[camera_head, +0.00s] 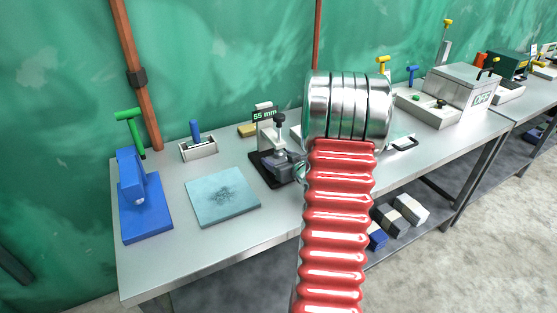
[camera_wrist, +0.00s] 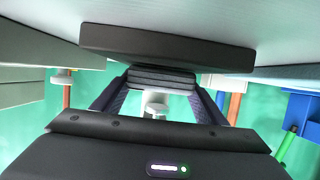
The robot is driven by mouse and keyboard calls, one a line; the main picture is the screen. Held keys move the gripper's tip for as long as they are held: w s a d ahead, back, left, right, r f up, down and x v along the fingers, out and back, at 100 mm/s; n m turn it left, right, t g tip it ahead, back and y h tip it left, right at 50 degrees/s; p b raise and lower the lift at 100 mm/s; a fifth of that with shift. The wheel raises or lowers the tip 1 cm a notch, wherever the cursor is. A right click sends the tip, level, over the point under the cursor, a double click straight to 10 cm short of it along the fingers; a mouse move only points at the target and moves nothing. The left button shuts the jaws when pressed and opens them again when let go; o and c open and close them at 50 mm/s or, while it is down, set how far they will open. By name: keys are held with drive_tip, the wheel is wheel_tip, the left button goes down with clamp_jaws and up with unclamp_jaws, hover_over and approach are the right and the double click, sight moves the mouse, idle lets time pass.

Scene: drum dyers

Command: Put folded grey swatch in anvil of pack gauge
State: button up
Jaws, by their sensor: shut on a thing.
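The pack gauge (camera_head: 268,135) stands on the bench with a dark base, a small upright post with a black knob, and a display reading 55 mm. In the wrist view, which is upside down, its black base (camera_wrist: 165,47) lies across the top. The folded grey swatch (camera_wrist: 160,80) shows there as a dark layered stack. My gripper (camera_wrist: 158,88) is shut on it, one finger on each side, close to the gauge's base. A pale round part (camera_wrist: 155,104) shows behind the swatch. In the head view my arm hides part of the gauge's right side. I cannot tell whether the swatch touches the anvil.
A light blue mat (camera_head: 222,196) lies left of the gauge. A blue press (camera_head: 143,195) with a green handle stands at the bench's left end. A small tray with a blue handle (camera_head: 198,148) is behind. A grey lidded box (camera_head: 462,85) stands at right. Blocks lie underneath.

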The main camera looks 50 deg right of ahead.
drive_tip(key=shift+f, duration=0.15)
drive_tip(key=o, duration=1.1)
drive_tip(key=shift+c, duration=0.2)
drive_tip(key=shift+s+a+r, duration=0.1)
drive_tip(key=shift+s+r, duration=0.2)
drive_tip(key=shift+s, duration=0.15)
drive_tip(key=v, duration=1.1)
